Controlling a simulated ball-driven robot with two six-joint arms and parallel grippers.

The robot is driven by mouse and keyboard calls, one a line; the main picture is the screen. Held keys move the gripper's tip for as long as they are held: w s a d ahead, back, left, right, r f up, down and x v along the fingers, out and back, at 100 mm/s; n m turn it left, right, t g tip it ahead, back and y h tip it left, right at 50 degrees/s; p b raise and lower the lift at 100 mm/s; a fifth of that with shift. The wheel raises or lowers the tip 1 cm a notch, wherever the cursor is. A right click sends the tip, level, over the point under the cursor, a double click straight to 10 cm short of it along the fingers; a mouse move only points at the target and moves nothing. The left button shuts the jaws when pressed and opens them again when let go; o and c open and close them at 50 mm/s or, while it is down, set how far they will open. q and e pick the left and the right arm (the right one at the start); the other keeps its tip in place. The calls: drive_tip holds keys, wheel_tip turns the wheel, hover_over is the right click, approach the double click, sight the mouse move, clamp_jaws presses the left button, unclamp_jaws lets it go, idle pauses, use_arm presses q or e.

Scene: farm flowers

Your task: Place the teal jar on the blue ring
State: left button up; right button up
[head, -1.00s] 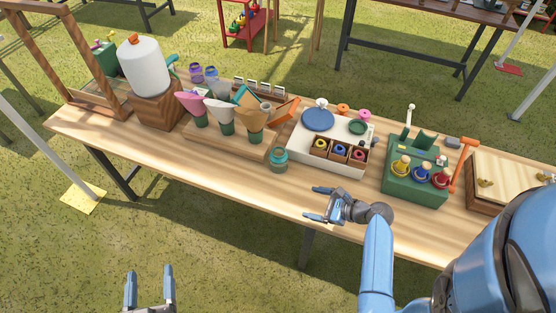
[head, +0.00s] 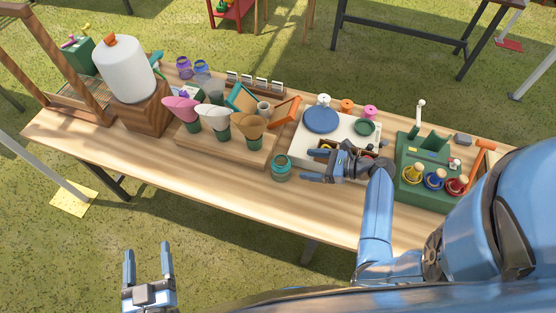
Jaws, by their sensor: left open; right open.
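The teal jar (head: 281,170) stands upright near the front edge of the wooden table, just left of the white tray. My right gripper (head: 317,166) is open and empty, a short way right of the jar, its fingers pointing left towards it. A flat round blue piece (head: 321,119) lies on the white tray; I cannot tell whether it is a ring. The tray's small compartments are largely hidden behind my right gripper. A blue bottle-like item (head: 434,179) stands in the green holder. My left gripper (head: 147,250) is open and empty, in front of the table, over the grass.
The white tray (head: 301,147) also bears a green round piece (head: 365,128). The green holder (head: 410,193) stands at the right. The front table strip is clear.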

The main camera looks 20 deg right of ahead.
drive_tip(key=p, duration=0.1)
hover_over(281, 162)
drive_tip(key=s+a, duration=0.1)
drive_tip(key=s, duration=0.2)
drive_tip(key=shift+w+f, duration=0.1)
drive_tip(key=shift+f, duration=1.7)
clamp_jaws()
